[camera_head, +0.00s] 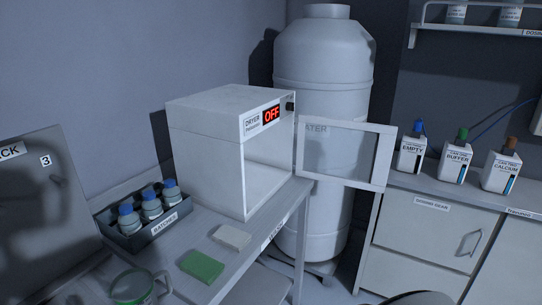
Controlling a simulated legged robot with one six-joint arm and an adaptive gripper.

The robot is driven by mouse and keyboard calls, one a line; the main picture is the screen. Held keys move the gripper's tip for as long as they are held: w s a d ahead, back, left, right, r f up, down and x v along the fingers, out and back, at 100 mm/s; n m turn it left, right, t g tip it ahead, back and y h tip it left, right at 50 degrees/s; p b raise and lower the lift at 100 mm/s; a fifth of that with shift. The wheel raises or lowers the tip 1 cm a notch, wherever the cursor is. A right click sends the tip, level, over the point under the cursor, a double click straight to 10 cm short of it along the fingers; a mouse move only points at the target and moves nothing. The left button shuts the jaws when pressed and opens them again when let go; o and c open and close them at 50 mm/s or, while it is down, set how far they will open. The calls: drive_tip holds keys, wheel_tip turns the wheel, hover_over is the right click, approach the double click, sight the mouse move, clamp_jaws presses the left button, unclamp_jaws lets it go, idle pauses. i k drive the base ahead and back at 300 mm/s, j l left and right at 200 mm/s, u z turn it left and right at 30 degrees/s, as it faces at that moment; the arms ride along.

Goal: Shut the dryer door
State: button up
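The dryer (205,140) is a white box on the bench at the centre, with a red "OFF" display on its upper front. Its front opening faces right and shows an empty-looking white interior. The dryer door (384,160) is a white frame with a see-through window. It stands wide open, swung out to the right from the far edge of the opening, in front of the big grey tank. I cannot make out my gripper in this view.
The grey tank (322,60) stands behind the door. Blue-capped bottles (151,205) sit in a dark rack on the bench, near a green block (202,265), a pale block (232,236) and a green-rimmed round vessel (132,286). Labelled bottles (457,163) stand on the right counter.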

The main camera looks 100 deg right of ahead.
sight(386, 142)
drive_tip(key=j+z, duration=0.1)
drive_tip(key=z, duration=0.65)
drive_tip(key=j+z, duration=0.15)
drive_tip(key=z, duration=0.25)
drive_tip(key=k+z, duration=0.1)
drive_tip(key=z, duration=0.25)
drive_tip(key=i+l+z, duration=0.1)
drive_tip(key=z, duration=0.35)
drive_tip(key=i+l+z, duration=0.1)
drive_tip(key=z, duration=0.3)
drive_tip(key=i+z, duration=0.2)
drive_tip(key=z, duration=0.25)
drive_tip(key=i+z, duration=0.15)
drive_tip(key=z, duration=0.3)
drive_tip(key=k+l+u, duration=0.3)
drive_tip(key=l, duration=0.9)
drive_tip(key=i+l, duration=0.2)
drive_tip(key=l, duration=0.2)
drive_tip(key=i+l+z, duration=0.1)
drive_tip(key=l, duration=0.3)
drive_tip(key=i+l, duration=0.25)
drive_tip(key=l, duration=0.15)
drive_tip(key=i+l, duration=0.15)
drive_tip(key=i+l+z, duration=0.15)
drive_tip(key=i, duration=0.2)
